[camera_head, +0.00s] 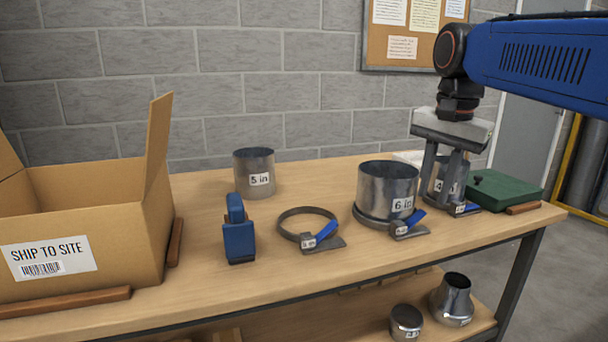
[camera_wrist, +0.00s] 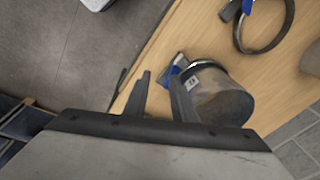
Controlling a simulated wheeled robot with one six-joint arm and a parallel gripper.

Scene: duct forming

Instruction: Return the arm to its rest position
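My gripper (camera_head: 438,198) points down at the right end of the bench (camera_head: 290,262). Its two fingers are apart, and I see nothing held between them in the wrist view (camera_wrist: 160,79). A small metal duct piece with a label stands behind or beside the fingers in the head view, partly hidden by them. In the wrist view a metal duct piece (camera_wrist: 222,98) with a blue-handled clamp (camera_wrist: 178,66) at its end lies just right of the fingers. I cannot tell whether a finger touches it. My blue arm reaches in from the upper right.
A 6 in duct (camera_head: 388,188) stands in a clamp left of my gripper. An empty ring clamp (camera_head: 308,212), blue tool (camera_head: 238,235), 5 in duct (camera_head: 254,172) and open carton (camera_head: 90,232) are farther left. A green case (camera_head: 508,190) is right. Metal fittings (camera_head: 452,300) sit on the lower shelf.

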